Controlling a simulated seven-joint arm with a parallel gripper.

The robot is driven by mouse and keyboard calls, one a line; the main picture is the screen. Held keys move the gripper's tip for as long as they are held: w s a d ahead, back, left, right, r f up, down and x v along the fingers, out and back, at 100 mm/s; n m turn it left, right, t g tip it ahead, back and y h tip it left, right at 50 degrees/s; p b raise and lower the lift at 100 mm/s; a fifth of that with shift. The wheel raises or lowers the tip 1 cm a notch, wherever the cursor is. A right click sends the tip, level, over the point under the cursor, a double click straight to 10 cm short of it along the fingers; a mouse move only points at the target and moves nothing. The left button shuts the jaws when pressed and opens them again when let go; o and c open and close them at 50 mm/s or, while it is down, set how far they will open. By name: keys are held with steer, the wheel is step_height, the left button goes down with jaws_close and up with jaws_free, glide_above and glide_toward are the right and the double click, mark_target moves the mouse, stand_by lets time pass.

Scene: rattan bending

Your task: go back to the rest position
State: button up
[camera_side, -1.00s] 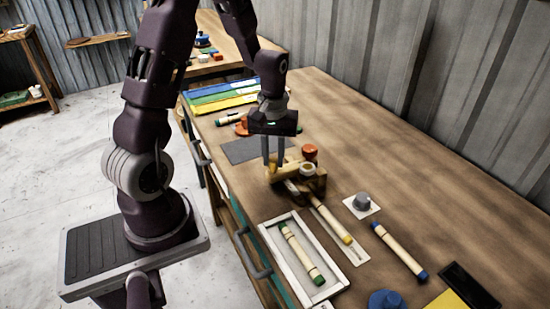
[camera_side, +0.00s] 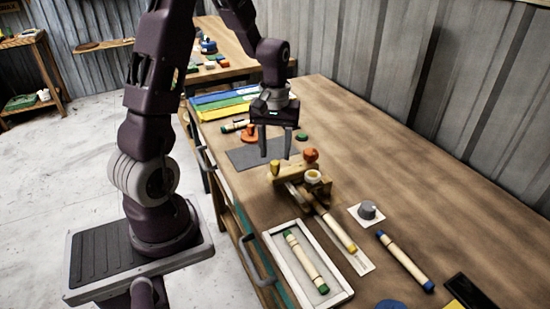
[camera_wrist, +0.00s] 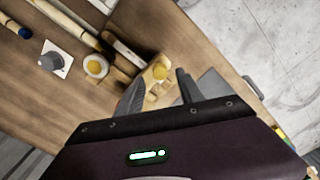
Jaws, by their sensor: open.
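My gripper (camera_side: 276,146) is open and empty in the side view, its two fingers pointing down above the table behind the wooden bending jig (camera_side: 302,182). The fingertips look apart from the jig. In the wrist view my gripper (camera_wrist: 160,92) shows its two fingers spread, with the jig (camera_wrist: 128,66) just beyond them. A yellow-tipped rattan rod (camera_side: 334,230) extends from the jig toward the front. Whether the jig clamps it is hard to tell.
A white tray (camera_side: 341,296) holds a green-ended rod (camera_side: 306,262). A blue-ended rod (camera_side: 404,260) and a grey knob on a white plate (camera_side: 367,211) lie to the right. A dark mat (camera_side: 245,158), a red-orange object (camera_side: 250,134) and coloured strips (camera_side: 222,104) lie at the back.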

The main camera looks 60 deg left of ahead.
step_height(320, 180, up, 4)
steer(key=shift+f, duration=0.1)
steer(key=s+d+r+m+t, duration=0.2)
steer(key=s+d+r+m, duration=0.15)
steer(key=d+r, duration=0.45)
steer(key=s+d+r+m+t, duration=0.3)
steer(key=s+d+r+m, duration=0.2)
steer(key=s+d+m, duration=0.2)
steer(key=s+d, duration=0.2)
steer(key=s, duration=0.2)
steer(key=shift+d+t, duration=0.3)
stand_by(0.9)
